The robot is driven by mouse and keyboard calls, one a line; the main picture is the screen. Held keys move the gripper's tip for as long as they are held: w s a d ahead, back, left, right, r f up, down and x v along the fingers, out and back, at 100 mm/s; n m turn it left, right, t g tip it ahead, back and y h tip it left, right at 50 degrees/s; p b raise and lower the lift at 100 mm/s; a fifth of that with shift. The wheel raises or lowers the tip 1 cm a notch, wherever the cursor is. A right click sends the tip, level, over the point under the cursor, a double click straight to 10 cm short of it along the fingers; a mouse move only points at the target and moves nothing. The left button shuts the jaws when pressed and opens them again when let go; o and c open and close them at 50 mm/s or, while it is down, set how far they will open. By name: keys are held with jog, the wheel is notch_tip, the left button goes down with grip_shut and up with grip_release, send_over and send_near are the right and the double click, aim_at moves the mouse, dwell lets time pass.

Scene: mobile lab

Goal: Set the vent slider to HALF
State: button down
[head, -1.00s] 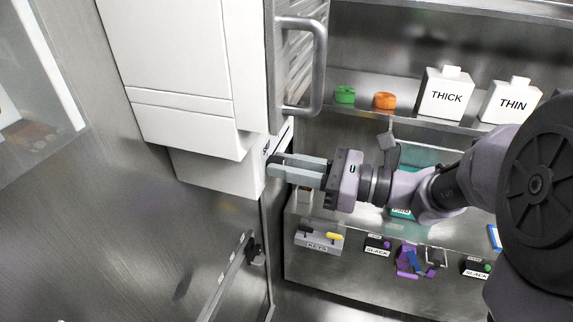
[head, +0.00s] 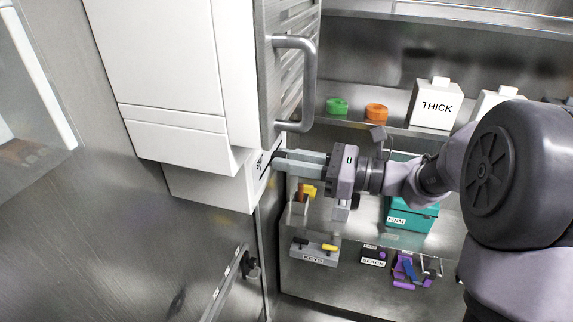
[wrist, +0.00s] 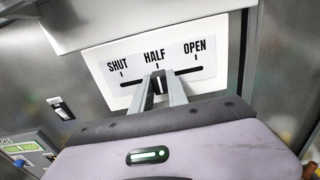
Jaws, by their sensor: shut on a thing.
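The vent slider panel (wrist: 200,47) is a white plate marked SHUT, HALF and OPEN, with a dark slot below the words. The slider knob (wrist: 158,85) sits in the slot close below the HALF tick, between my fingers. My gripper (wrist: 159,78) is shut on the knob, and the fingers partly hide it and the slot around it. In the head view my gripper (head: 277,160) reaches left to the narrow face of the white vent box (head: 205,187). The panel is seen almost edge-on there, so the knob cannot be made out.
A metal door handle (head: 308,85) stands just above my fingers. The floor area at lower left is clear.

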jog(key=c, duration=1.3)
grip_release()
jog(key=b+v, duration=0.2)
jog(key=v, duration=1.5)
jog(key=shift+s+d+r, duration=0.1)
jog(key=shift+d, duration=0.15)
jog(key=shift+b, duration=0.3)
